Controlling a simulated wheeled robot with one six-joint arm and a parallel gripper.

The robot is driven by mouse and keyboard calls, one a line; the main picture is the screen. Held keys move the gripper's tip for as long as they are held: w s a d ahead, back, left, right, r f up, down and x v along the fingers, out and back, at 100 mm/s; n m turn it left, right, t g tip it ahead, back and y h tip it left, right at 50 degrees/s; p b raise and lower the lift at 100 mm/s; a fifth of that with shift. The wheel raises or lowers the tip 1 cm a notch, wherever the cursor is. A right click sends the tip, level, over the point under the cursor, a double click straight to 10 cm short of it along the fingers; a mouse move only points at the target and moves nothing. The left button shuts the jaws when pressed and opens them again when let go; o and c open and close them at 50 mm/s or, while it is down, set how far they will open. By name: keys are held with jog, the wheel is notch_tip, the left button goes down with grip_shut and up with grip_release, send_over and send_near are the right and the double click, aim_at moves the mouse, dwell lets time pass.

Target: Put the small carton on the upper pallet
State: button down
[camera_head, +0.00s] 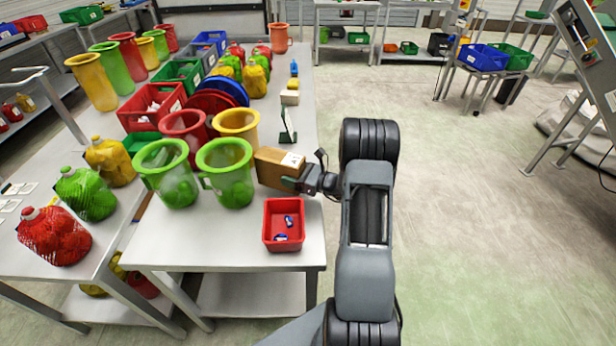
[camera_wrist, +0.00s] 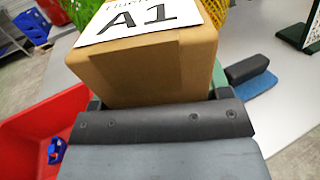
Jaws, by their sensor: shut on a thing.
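A brown carton (camera_head: 271,166) with a white label is at the right edge of the near table, right of the green pitchers. In the wrist view the carton (camera_wrist: 150,70) fills the upper middle, and its label reads "A1". My gripper (camera_head: 302,181) is shut on the carton's near end; in the wrist view my gripper (camera_wrist: 160,97) has a finger at each side of it. I cannot tell whether the carton's underside touches the table. I cannot make out a pallet in either view.
A red bin (camera_head: 284,228) with small blue items sits just in front of the carton. Green pitchers (camera_head: 226,172) stand close on its left. A dark green upright stand (camera_head: 288,126) and a small beige block (camera_head: 290,97) are behind it. Open floor (camera_head: 480,200) lies right.

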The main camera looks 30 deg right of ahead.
jog(key=shift+x, duration=0.95)
jog(key=shift+f, duration=1.6)
jog(key=shift+f, duration=0.2)
jog(key=shift+c, duration=1.8)
grip_release()
jog(key=shift+s+f, duration=0.1)
